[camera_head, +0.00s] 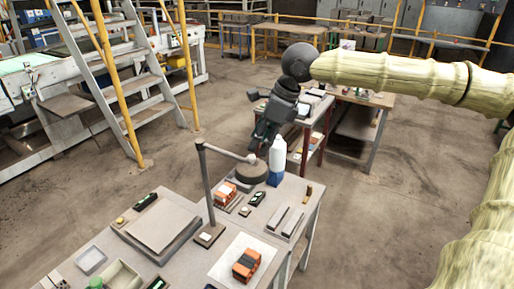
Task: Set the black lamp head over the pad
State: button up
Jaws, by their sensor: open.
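The lamp has a thin grey post (207,190) on a small square base, with a pale arm reaching right. A dark round lamp head (250,173) hangs at the arm's end, over the back part of the table. A pale square pad (220,268) lies at the table's front, with an orange hollow brick (247,264) on it. A larger beige slab (160,226) lies left of the post. My gripper (257,142) is open and empty, pointing down above and behind the lamp head, seemingly apart from it.
A white and blue bottle (277,158) stands just right of the lamp head. Another orange brick (225,192) and small items lie left of it. Trays (91,260) stand at the front left. A second table (318,112) stands behind.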

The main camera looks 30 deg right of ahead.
jog(key=v, duration=0.8)
dwell(0.4)
